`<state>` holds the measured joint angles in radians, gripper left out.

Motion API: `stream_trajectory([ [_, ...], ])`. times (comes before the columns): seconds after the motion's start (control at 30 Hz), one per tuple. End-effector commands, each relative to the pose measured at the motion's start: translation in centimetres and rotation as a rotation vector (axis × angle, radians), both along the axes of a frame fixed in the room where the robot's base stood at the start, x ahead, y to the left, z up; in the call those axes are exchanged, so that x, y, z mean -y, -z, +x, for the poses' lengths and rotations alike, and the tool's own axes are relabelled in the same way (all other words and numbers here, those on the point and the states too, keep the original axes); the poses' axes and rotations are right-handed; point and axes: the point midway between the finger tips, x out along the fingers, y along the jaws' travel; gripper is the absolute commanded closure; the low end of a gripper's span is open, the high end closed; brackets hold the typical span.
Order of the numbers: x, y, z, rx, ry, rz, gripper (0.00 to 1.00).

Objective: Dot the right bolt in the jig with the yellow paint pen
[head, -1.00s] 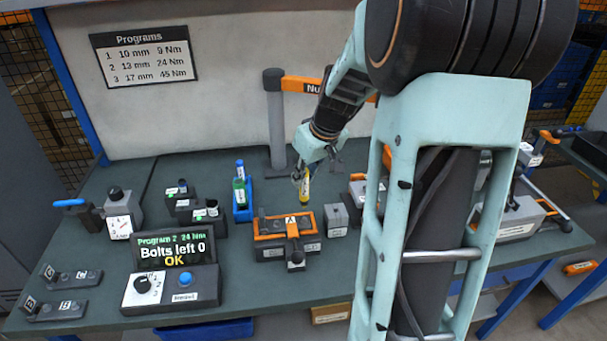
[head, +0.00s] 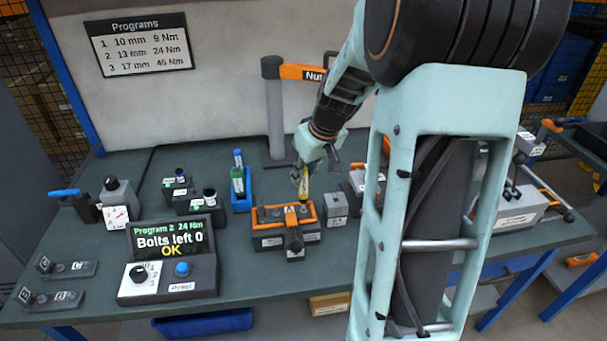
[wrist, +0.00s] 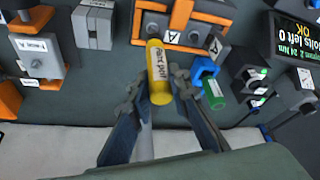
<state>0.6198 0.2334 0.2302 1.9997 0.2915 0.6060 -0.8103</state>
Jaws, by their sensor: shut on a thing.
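The yellow paint pen (head: 304,187) is in my gripper (head: 303,172), held upright or nearly so over the right end of the orange-framed jig (head: 285,240). The wrist view shows the pen (wrist: 158,72) between the two fingers of my gripper (wrist: 155,88). The jig (wrist: 185,10), labelled A, lies just beyond the pen there, with small grey bolt heads (wrist: 172,37) along it. The pen covers part of the jig's right end. I cannot tell whether its tip touches the right bolt.
A green bottle (head: 238,180) stands in a blue holder left of the jig. A grey block (head: 337,205) is close on the right. The controller display (head: 170,242) reads "Bolts left 0 OK" at the front left. A grey post (head: 274,110) stands behind.

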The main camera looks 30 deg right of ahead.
Motion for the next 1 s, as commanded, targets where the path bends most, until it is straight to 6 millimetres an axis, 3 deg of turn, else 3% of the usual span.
stream_trajectory([
  [1.0, -0.02, 1.0, 0.02, 0.001, 0.0, 0.0, 1.0],
])
